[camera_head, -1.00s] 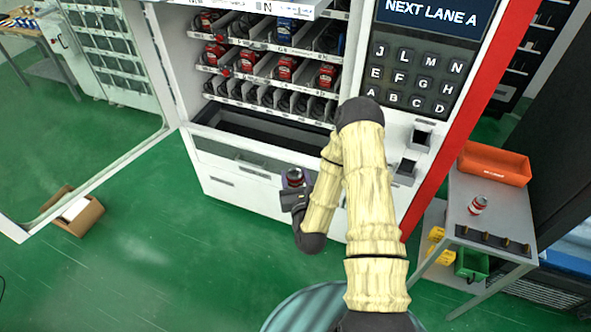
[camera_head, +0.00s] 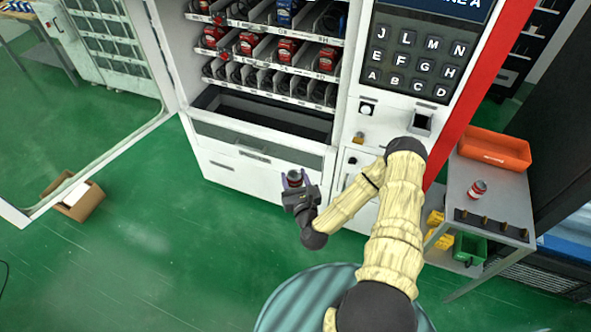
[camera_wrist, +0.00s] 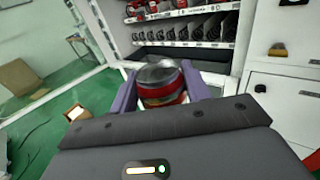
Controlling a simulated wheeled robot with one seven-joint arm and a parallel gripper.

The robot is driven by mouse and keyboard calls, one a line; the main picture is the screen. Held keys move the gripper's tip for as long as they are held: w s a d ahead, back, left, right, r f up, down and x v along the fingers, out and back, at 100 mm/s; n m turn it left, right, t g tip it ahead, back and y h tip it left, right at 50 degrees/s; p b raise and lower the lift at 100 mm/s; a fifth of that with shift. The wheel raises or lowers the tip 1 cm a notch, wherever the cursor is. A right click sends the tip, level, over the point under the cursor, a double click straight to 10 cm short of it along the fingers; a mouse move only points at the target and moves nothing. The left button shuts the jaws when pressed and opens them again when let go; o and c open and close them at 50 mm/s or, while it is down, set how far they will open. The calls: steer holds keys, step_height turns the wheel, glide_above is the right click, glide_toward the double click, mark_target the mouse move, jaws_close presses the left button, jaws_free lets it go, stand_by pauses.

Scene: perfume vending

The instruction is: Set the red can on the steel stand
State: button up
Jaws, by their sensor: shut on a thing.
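My gripper (camera_head: 295,183) is shut on a can (camera_head: 294,177) in front of the vending machine's lower door. In the wrist view the can (camera_wrist: 160,85) has a silver top and a red body, sits upright between the two purple fingers, and its lower part is hidden by my gripper. A grey-topped steel stand (camera_head: 510,195) is at the right, well away from my gripper. A red and white can (camera_head: 478,188) is on its top.
An orange bin (camera_head: 494,148) sits at the stand's back, and a dark strip with pegs (camera_head: 490,226) runs along its front edge. Yellow and green (camera_head: 470,248) bins are below. The vending machine (camera_head: 235,171) stands behind my gripper. A cardboard box (camera_head: 80,205) is on the floor at left.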

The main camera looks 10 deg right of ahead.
mark_target(296, 186)
steer(key=shift+d+r, duration=0.1)
steer(key=shift+w+d+r, duration=0.15)
steer(key=shift+r, duration=0.25)
step_height(296, 186, down, 6)
steer(key=b, duration=0.6)
steer(key=shift+r, duration=0.1)
